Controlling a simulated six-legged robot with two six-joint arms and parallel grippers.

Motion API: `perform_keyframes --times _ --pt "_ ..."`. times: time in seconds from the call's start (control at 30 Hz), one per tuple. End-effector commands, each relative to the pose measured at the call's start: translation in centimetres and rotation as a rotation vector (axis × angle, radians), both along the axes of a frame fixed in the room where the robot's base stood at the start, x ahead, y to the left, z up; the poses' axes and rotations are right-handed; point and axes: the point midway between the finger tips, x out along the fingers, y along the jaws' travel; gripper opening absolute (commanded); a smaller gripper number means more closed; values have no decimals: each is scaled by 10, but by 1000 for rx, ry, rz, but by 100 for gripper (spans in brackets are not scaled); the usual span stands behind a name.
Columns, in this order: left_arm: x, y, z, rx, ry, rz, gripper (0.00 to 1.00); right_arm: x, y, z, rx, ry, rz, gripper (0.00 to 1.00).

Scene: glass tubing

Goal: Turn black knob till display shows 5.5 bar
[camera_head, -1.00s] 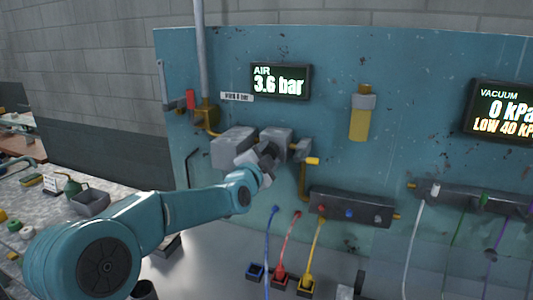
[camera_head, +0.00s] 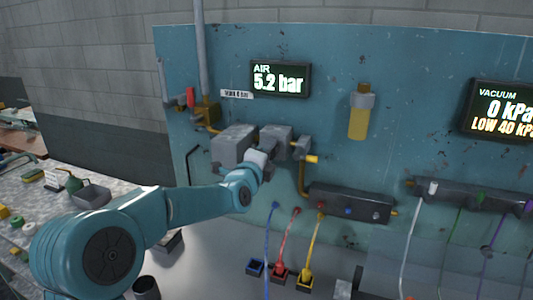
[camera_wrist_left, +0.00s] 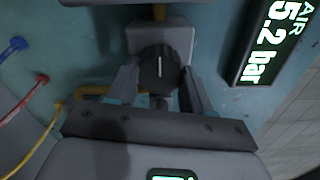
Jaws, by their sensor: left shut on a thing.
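The air display (camera_head: 280,79) on the teal panel reads 5.2 bar, and it also shows in the left wrist view (camera_wrist_left: 268,45). The black knob (camera_wrist_left: 160,69) has a white mark that stands upright in the left wrist view. It sits on a grey regulator block (camera_head: 276,141). My left gripper (camera_wrist_left: 160,82) is shut on the knob, with one finger on each side of it. In the head view my left wrist hides the knob. My right gripper is in neither view.
A vacuum display (camera_head: 503,110) reads 0 kPa with LOW 40 kPa below. A yellow-bodied unit (camera_head: 360,112) hangs on the panel. A dark manifold (camera_head: 350,206) with blue, red and yellow tubes lies below the regulator. A small white label (camera_head: 237,94) is left of the air display.

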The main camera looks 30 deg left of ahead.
Motion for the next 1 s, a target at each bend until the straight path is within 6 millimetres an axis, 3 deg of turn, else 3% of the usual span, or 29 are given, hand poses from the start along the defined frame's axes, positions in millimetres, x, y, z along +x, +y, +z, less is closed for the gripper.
perform_keyframes --times 0.67,0.7,0.77,1.0 --pt "0 -1 -2 59 18 -1 20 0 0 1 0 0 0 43" --pt "0 -1 -2 59 18 -2 56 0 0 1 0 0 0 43" --pt "0 -1 -2 59 18 -2 76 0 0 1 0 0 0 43" --pt "0 0 -1 59 16 -1 76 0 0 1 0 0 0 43"
